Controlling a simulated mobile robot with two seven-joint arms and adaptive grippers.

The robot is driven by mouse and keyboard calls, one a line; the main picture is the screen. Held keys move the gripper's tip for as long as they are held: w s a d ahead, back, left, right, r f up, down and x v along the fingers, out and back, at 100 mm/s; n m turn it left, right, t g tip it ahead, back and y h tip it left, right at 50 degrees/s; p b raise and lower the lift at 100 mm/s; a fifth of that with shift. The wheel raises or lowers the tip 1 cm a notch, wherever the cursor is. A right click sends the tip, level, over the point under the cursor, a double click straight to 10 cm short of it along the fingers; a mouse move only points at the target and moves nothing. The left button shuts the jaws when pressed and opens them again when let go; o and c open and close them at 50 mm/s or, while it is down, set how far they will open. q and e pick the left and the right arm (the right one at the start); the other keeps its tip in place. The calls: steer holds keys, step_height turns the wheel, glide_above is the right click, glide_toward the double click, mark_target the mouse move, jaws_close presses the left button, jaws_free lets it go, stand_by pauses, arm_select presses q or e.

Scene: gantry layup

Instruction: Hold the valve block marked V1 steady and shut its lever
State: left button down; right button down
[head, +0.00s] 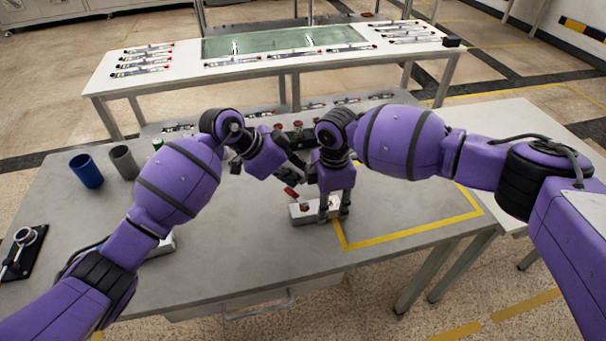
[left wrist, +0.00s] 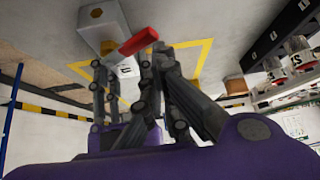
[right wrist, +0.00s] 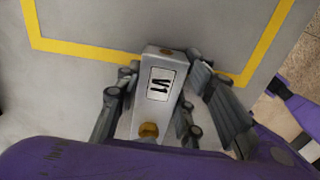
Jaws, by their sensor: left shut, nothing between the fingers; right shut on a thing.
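The valve block marked V1 (right wrist: 160,65) is a pale metal block with a black-on-white label in the right wrist view. In the head view the block (head: 300,215) stands on the grey table at the corner of a yellow outline. Its red lever (head: 291,193) slants up and left above its left part. The lever (left wrist: 139,41) also shows in the left wrist view, close to the fingertips. My right gripper (right wrist: 158,95) is shut on the block from above, one finger on each side. My left gripper (head: 301,168) is shut and empty, just above the lever; contact is unclear.
A blue cup (head: 86,171) and a grey cup (head: 124,163) stand at the left. A dark rack with red-topped parts (head: 297,126) is behind the grippers. Another pale block (head: 166,245) is mostly hidden by my left arm. The yellow-outlined area (head: 420,212) is clear.

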mark_target(288, 190)
arm_select(q)
steer(key=shift+s+a+f, duration=0.1)
steer(key=shift+s+a, duration=0.4)
steer(key=shift+a, duration=0.4)
steer(key=shift+s+a, duration=0.65)
steer(key=shift+s, duration=0.15)
steer(key=shift+s+a+n+t+y, duration=0.1)
steer(key=shift+s+n+t+y, duration=0.3)
steer(key=shift+n, duration=0.4)
steer(key=shift+s, duration=0.1)
steer(key=shift+a, duration=0.1)
steer(key=shift+a, duration=0.7)
